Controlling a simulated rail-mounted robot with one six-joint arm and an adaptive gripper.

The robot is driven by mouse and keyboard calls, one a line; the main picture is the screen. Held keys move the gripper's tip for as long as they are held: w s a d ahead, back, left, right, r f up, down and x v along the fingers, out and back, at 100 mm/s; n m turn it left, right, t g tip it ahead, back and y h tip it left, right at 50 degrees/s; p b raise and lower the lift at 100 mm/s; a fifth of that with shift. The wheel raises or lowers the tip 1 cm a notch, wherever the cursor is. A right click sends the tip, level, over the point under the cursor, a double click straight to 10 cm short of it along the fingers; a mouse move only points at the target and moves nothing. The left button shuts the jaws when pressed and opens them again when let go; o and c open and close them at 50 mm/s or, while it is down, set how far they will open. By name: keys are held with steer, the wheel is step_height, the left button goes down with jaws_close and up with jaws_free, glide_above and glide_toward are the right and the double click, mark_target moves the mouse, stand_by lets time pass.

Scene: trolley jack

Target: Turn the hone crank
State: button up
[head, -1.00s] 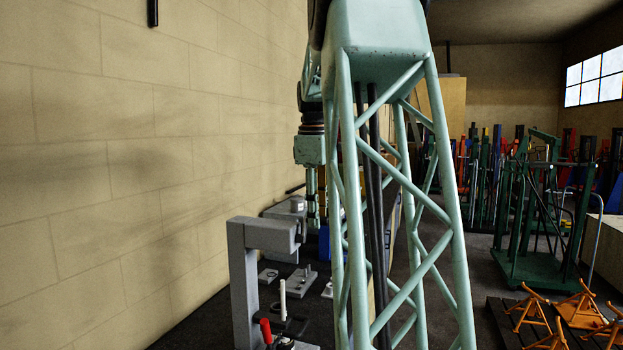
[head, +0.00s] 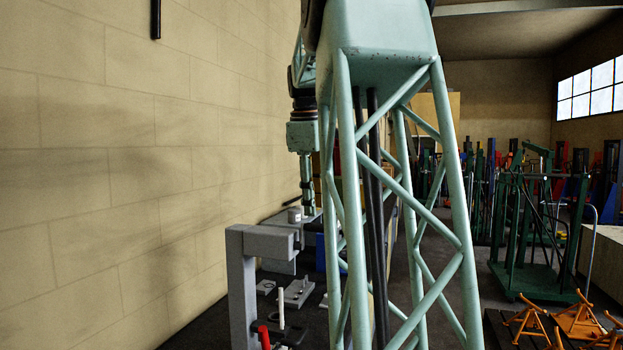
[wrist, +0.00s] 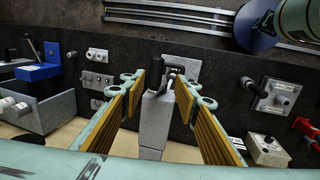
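My gripper (wrist: 158,84) hangs pointing down over the dark bench in the wrist view, with its yellow-padded fingers apart. In the gap lies a grey block-shaped fixture (wrist: 156,108) with a black bent piece (wrist: 173,78) at its far end, near a light grey plate (wrist: 182,66). This may be the hone crank, but I cannot tell for sure. I see no clear contact between the fingers and it. In the head view my gripper (head: 307,200) is small and partly hidden behind my lattice arm, beyond a grey upright frame (head: 242,290).
A blue vice-like block (wrist: 40,72) stands at left in the wrist view. The wall (head: 110,180) runs close along the bench.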

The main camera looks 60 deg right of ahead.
step_height(320, 180, up, 7)
steer(key=a, duration=0.1)
steer(key=shift+s+a+p, duration=0.2)
steer(key=shift+p, duration=0.15)
steer(key=shift+r, duration=0.1)
steer(key=shift+c, duration=0.2)
